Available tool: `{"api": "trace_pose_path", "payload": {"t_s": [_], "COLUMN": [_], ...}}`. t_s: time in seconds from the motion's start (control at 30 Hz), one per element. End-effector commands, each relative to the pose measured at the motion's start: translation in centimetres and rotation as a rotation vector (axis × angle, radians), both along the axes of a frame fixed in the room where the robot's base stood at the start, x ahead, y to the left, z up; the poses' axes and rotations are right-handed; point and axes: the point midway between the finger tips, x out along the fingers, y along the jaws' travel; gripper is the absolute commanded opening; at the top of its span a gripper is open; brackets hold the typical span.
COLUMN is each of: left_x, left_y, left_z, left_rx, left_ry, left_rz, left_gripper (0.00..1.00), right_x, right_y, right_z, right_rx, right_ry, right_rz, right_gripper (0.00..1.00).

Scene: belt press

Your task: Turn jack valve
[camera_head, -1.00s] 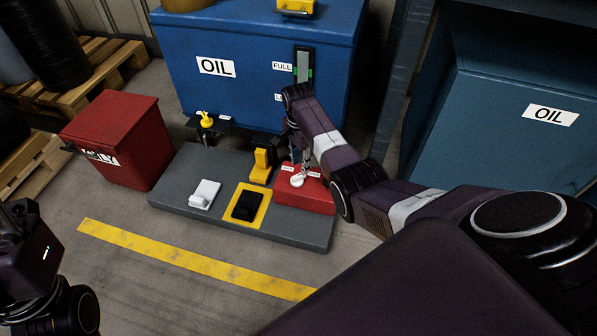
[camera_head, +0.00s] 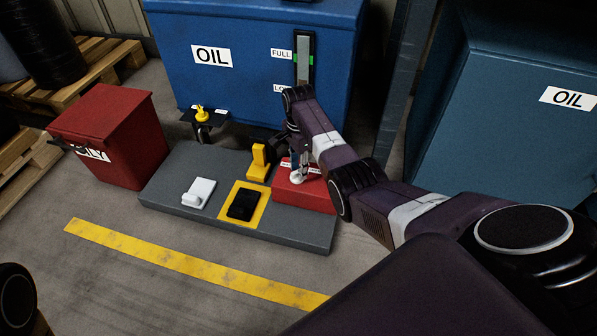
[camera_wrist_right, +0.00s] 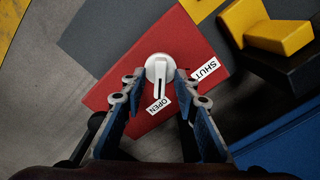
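The jack valve is a white round knob with a lever (camera_wrist_right: 158,72) on a red block (camera_wrist_right: 120,92). Its lever points down in the right wrist view, close by the OPEN label (camera_wrist_right: 158,106); the SHUT label (camera_wrist_right: 205,69) is to the right. In the head view the white knob (camera_head: 297,178) shows under my right gripper (camera_head: 300,168). In the right wrist view my right gripper (camera_wrist_right: 159,78) is open, with one finger on each side of the knob and small gaps visible. My left gripper is out of view; only a dark arm part shows at lower left.
The red block sits on a grey base with a yellow piece (camera_head: 258,163), a black pedal (camera_head: 243,204) and a white pedal (camera_head: 198,192). A blue oil tank (camera_head: 240,100) stands behind, a red bin (camera_head: 110,135) left. Floor in front is clear.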

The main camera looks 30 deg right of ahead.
Motion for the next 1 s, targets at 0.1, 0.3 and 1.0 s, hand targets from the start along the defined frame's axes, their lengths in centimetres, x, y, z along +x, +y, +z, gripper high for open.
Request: {"api": "trace_pose_path", "payload": {"t_s": [0.1, 0.3, 1.0], "left_x": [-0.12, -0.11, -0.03], "left_y": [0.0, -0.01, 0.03], "left_z": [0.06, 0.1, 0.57], "left_rx": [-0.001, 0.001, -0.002], "left_ry": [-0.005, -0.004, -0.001], "left_rz": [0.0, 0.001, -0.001], "left_gripper": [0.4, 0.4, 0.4], "right_x": [0.02, 0.01, -0.05], "right_y": [-0.02, -0.01, 0.01], "right_z": [-0.17, -0.14, 0.04], "right_rx": [0.0, 0.0, 0.001], "right_ry": [-0.001, 0.0, 0.003], "right_rz": [0.0, 0.0, 0.05], "right_gripper": [0.28, 0.27, 0.0]}}
